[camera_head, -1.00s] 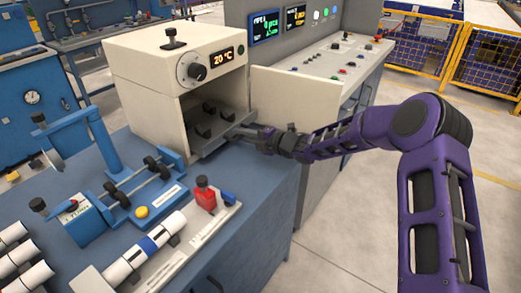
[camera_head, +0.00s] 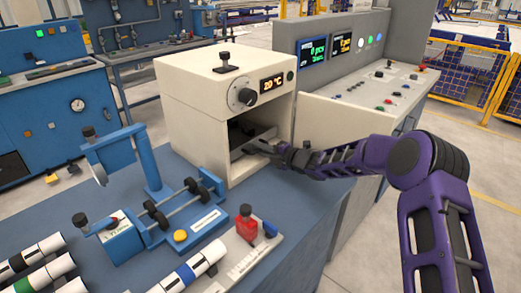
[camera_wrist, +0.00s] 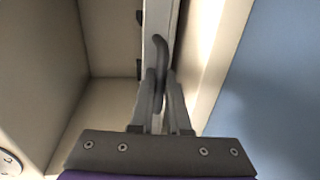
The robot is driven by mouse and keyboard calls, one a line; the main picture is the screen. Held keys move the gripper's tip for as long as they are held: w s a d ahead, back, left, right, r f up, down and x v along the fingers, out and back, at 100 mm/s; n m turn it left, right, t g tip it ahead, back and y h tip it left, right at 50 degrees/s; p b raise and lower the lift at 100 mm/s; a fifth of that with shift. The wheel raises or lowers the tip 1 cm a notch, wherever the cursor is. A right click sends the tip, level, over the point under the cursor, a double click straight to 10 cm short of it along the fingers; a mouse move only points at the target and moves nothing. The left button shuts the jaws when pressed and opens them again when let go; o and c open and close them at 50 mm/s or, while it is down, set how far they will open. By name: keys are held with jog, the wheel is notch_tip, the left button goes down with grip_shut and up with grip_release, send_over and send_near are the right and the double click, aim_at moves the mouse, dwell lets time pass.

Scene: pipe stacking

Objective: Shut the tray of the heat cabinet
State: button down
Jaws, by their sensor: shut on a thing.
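The cream heat cabinet (camera_head: 186,117) stands on the blue bench, its front open and its display showing 20 °C. The grey tray (camera_head: 247,139) lies mostly inside the opening, with its near edge around the cabinet mouth. My gripper (camera_head: 262,147) is at the tray's front edge. In the wrist view my gripper (camera_wrist: 159,88) is shut on the tray's dark hooked handle (camera_wrist: 160,50), which rises between the fingertips. The tray's far end is hidden inside the cabinet.
A blue fixture with rollers (camera_head: 172,207), a red-topped block (camera_head: 246,224) and white pipes (camera_head: 190,270) occupy the bench in front.

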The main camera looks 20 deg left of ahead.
jog(key=shift+a+r, duration=0.15)
jog(key=shift+r, duration=0.05)
jog(key=c, duration=0.9)
grip_release()
jog(key=shift+f, duration=0.15)
jog(key=p+v, duration=0.1)
jog(key=v, duration=1.6)
